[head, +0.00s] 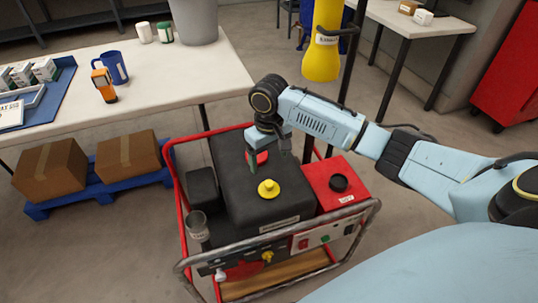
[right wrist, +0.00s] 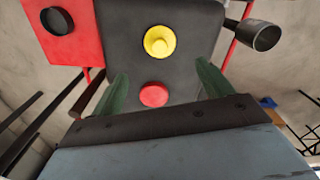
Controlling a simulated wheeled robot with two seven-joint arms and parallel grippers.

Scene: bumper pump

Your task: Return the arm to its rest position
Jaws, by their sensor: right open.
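My right arm (head: 430,165) reaches in from the right in the head view, bent down over the machine. My right gripper (head: 254,160) points down above the machine's black top. In the right wrist view the two green fingers of my right gripper (right wrist: 163,82) are spread apart with nothing held between them. A red round button (right wrist: 153,95) shows between the fingers, and it is partly hidden behind the gripper in the head view (head: 262,157). A yellow knob (right wrist: 159,41) lies just beyond it and also shows in the head view (head: 268,188). My left gripper is out of view.
The machine (head: 233,205) has a red tube frame (head: 181,215), a red tank with a black cap (head: 338,183), and a grey cup-like part (head: 198,226). A white table (head: 150,75) stands behind left, with cardboard boxes (head: 47,168) on a blue pallet below. A yellow cylinder (head: 321,60) stands behind.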

